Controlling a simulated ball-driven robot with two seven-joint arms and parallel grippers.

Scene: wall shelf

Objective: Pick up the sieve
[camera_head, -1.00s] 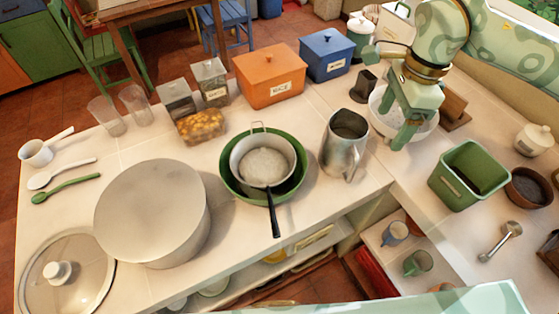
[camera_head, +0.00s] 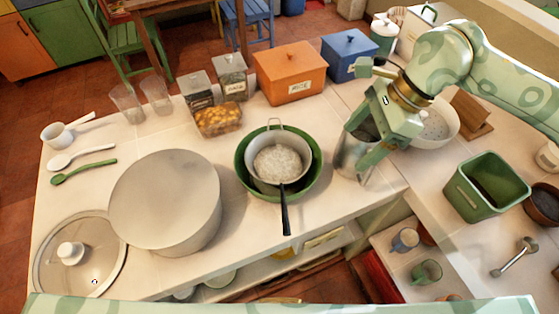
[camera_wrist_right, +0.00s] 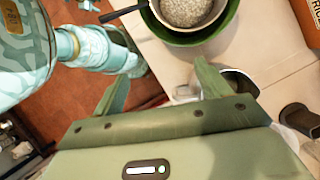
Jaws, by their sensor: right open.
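The sieve (camera_head: 287,212) is a pale round pan with a long black handle. It sits in a green bowl (camera_head: 241,178) on the counter, its handle pointing to the front edge, and it holds pale grainy contents. In the right wrist view the sieve (camera_wrist_right: 188,10) and green bowl (camera_wrist_right: 222,28) show at the top, beyond my fingers. My right gripper (camera_head: 357,146) is open and empty, to the right of the sieve and over the metal pitcher (camera_head: 349,160), which it partly hides. Whether it touches the pitcher is unclear. My left gripper is out of view.
A big pale pot (camera_head: 165,195) and a glass lid (camera_head: 105,262) fill the counter's left part. An orange box (camera_head: 290,72) and jars stand behind the green bowl. A white bowl (camera_head: 443,118) and green bin (camera_head: 485,187) are to the right. An open shelf lies below the front edge.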

